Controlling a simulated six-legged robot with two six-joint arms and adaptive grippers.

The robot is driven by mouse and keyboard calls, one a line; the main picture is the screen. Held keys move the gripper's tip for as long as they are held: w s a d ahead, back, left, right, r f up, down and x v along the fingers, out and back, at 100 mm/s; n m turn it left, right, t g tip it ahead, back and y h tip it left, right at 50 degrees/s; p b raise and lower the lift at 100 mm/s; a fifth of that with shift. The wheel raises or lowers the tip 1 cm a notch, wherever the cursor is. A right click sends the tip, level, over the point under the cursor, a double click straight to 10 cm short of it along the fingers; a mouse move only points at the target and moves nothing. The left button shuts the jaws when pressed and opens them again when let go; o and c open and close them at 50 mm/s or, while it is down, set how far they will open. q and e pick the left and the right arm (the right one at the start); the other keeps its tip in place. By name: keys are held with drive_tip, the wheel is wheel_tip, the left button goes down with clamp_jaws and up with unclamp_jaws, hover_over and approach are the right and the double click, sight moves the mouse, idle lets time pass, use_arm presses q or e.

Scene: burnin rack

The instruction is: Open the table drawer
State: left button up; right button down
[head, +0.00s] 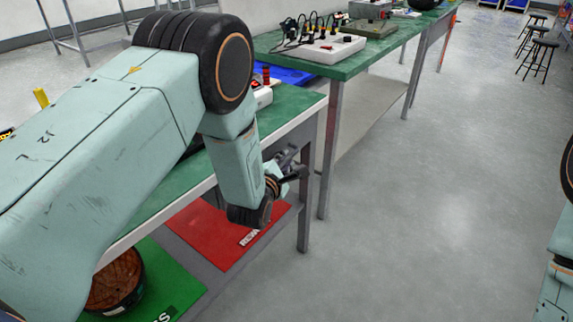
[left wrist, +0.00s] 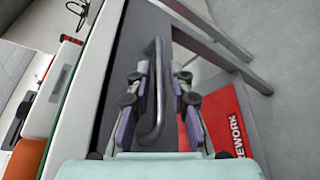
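The table drawer shows in the left wrist view as a dark grey front (left wrist: 121,62) under the pale edge of the tabletop. It looks flush with the table frame. Its metal bar handle (left wrist: 158,92) stands out from the front. My left gripper (left wrist: 161,72) is open, with one finger on each side of the handle and a small gap visible on both sides. In the head view my left gripper (head: 290,170) is at the table's front edge, and my arm hides most of the drawer. My right gripper is out of view.
The green-topped table (head: 290,101) has a lower shelf with a red REWORK mat (head: 212,232), a green mat (head: 172,277) and a round brown container (head: 117,283). A second bench (head: 352,68) with devices stands behind. The floor (head: 420,210) to the right is clear.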

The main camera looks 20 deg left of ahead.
use_arm(q)
drive_tip(key=shift+w+a, duration=0.1)
drive_tip(key=shift+w, duration=0.2)
drive_tip(key=shift+c, duration=0.4)
clamp_jaws()
drive_tip(key=shift+f, duration=0.1)
